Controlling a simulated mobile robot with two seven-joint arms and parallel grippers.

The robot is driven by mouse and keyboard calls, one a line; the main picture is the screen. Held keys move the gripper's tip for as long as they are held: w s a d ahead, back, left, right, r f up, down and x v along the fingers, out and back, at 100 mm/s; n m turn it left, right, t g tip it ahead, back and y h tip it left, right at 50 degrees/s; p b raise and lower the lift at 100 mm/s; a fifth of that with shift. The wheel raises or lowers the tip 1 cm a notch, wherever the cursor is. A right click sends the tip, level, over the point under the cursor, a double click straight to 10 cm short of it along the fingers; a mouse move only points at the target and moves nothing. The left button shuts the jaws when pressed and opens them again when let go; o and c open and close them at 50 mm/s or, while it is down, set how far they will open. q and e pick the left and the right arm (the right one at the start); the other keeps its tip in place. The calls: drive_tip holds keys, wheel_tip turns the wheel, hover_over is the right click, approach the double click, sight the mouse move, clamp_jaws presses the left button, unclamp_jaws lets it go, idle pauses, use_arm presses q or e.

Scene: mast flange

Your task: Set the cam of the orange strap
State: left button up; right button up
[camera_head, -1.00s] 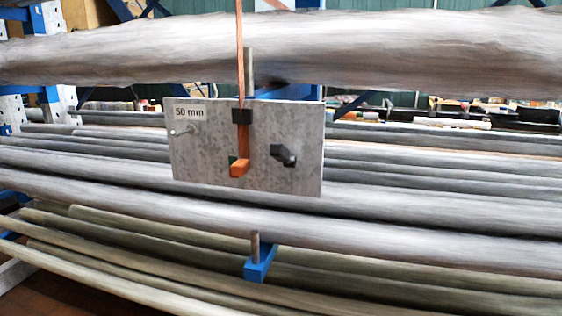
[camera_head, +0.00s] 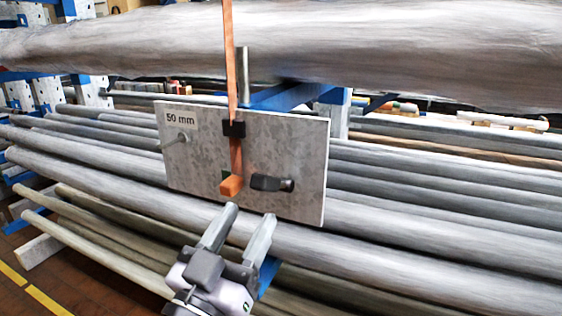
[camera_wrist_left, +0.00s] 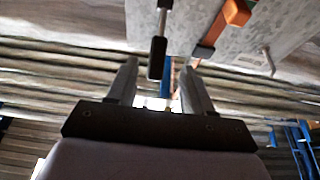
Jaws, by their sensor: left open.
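The orange strap (camera_head: 229,60) hangs down over the grey plate marked 50 mm (camera_head: 306,150) and passes a black guide (camera_head: 234,128). An orange block (camera_head: 231,186) is at its lower end. To the right a black lever (camera_head: 272,184) stands out from the plate; I take it to be the cam's handle. My left gripper (camera_head: 249,212) is open and empty, just below the block and lever. In the left wrist view, the lever (camera_wrist_left: 157,58) shows between the fingertips (camera_wrist_left: 159,66), with no visible contact. The orange block (camera_wrist_left: 236,12) is to the right. My right gripper is not in view.
A thick grey log-like bar (camera_head: 300,45) crosses above the plate. A grey pin (camera_head: 182,138) juts from the plate's left side. Several long bars (camera_head: 430,215) lie behind on a blue rack. Space in front of the plate looks clear.

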sight(266, 180)
use_arm(q)
drive_tip(key=w+r, duration=0.1)
drive_tip(key=w+d+r+p, duration=0.1)
drive_tip(key=w, duration=0.1)
drive_tip(key=w+d+r+p, duration=0.1)
drive_tip(key=w+r, duration=0.1)
drive_tip(key=shift+w+d, duration=0.15)
drive_tip(key=shift+w, duration=0.4)
drive_tip(key=shift+r, duration=0.1)
clamp_jaws()
